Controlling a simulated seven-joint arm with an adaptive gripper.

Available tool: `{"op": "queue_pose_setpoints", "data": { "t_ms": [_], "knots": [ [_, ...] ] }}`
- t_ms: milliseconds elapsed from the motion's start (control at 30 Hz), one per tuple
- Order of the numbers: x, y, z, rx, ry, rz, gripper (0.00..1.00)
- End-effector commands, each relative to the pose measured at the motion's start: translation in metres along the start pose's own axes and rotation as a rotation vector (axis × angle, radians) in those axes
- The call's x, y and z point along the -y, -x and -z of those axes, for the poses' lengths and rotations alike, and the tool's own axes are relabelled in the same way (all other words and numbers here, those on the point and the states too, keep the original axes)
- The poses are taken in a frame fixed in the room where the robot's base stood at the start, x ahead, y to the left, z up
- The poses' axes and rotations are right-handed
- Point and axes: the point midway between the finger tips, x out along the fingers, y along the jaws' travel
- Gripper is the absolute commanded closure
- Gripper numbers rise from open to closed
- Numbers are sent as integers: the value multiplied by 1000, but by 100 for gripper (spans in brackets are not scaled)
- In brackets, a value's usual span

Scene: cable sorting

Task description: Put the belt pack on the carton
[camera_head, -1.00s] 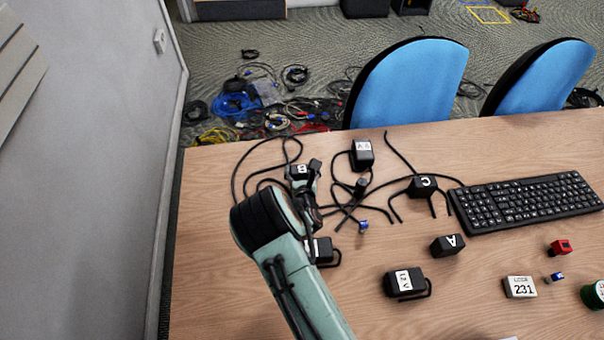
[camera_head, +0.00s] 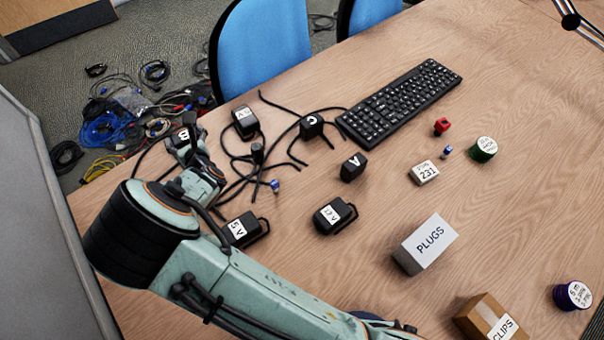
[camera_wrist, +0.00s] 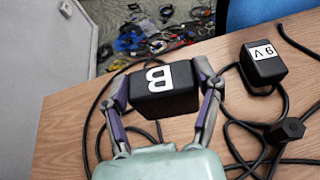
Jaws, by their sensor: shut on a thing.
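My gripper (camera_wrist: 163,100) is shut on a black pack marked B (camera_wrist: 165,90), with one finger on each side of it. In the head view the B pack (camera_head: 183,136) is at the far left of the table, partly hidden by my gripper (camera_head: 190,150). I cannot tell whether it is clear of the table. A brown taped carton labelled CLIPS (camera_head: 478,312) stands at the bottom right of the head view, cut by the frame edge. It is far from my gripper.
A white PLUGS box (camera_head: 428,244) stands near the carton. Black packs marked A (camera_head: 353,168), C (camera_head: 311,126), 12 V (camera_head: 332,214), 5 V (camera_head: 247,230) and 9 V (camera_head: 245,122) lie among cables. A keyboard (camera_head: 400,100) and purple spool (camera_head: 571,295) are farther right.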

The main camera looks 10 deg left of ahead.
Motion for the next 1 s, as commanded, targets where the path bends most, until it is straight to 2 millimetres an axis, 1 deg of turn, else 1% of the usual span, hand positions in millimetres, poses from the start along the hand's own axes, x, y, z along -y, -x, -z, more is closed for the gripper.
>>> {"op": "queue_pose_setpoints", "data": {
  "t_ms": [67, 167, 200, 267, 300, 367, 400, 467, 500, 567, 600, 667, 700, 767, 800, 833, 867, 900, 1000],
  "knots": [
    [18, 3, 6, -2, -19, 53, 76],
    [56, 12, 16, -3, -63, 169, 76],
    [74, 18, 21, -3, -87, 229, 76],
    [104, 31, 29, -2, -127, 331, 76],
    [125, 41, 36, -4, -159, 407, 76],
    [156, 60, 44, -3, -207, 525, 76],
    [176, 74, 49, -1, -241, 607, 76],
    [204, 98, 57, 0, -295, 734, 76],
    [222, 115, 62, 2, -330, 821, 76],
    [247, 143, 70, 4, -387, 951, 76],
    [262, 163, 75, 3, -425, 1040, 76],
    [281, 195, 82, 4, -483, 1173, 76],
    [292, 217, 86, 5, -521, 1263, 76],
    [306, 252, 92, 6, -579, 1398, 76],
    [314, 275, 96, 6, -616, 1486, 76],
    [318, 292, 98, 7, -645, 1550, 76],
    [321, 308, 101, 6, -670, 1611, 76],
    [324, 330, 103, 5, -703, 1689, 76],
    [326, 375, 107, 6, -772, 1855, 76]
  ]
}}
